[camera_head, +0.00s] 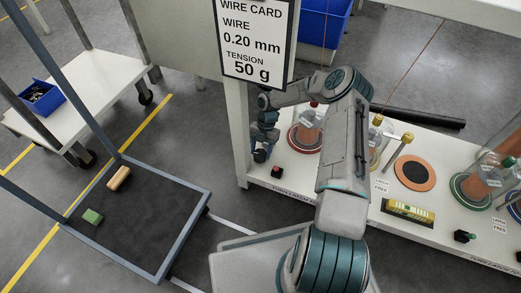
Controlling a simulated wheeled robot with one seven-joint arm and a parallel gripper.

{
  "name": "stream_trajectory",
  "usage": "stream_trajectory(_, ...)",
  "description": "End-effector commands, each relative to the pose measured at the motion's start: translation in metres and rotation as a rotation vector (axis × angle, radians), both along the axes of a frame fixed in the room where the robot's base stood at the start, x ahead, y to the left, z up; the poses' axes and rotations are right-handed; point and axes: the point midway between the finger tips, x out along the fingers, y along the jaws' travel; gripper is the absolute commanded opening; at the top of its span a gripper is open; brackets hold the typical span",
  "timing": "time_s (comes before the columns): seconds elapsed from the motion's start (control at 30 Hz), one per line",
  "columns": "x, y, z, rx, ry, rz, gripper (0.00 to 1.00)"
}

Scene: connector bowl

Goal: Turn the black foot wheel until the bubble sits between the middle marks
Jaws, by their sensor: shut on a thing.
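My gripper (262,148) is at the left end of the white bench, pointing down. It is shut on a small dark thing (260,156) at the bench's edge, which looks like the black foot wheel. The fingers and wrist cover part of it. A yellow level with a pale vial (408,210) lies near the bench's front edge, right of my arm. The bubble and the marks are too small to read from here.
A red button on a dark base (277,172) stands close to my gripper. A wire card (252,42) hangs above. A dark-floored cart (140,215) and a white cart (95,98) stand left.

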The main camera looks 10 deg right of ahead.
Motion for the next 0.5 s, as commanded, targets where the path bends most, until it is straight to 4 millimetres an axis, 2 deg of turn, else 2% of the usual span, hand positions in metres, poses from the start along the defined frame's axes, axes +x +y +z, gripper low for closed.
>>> stream_trajectory(0.27, 0.0007, 0.0002, 0.0023, 0.004, -0.005, -0.101, 0.27)
stream_trajectory(0.5, -0.0002, -0.0007, 0.0033, 0.005, -0.006, -0.28, 0.27)
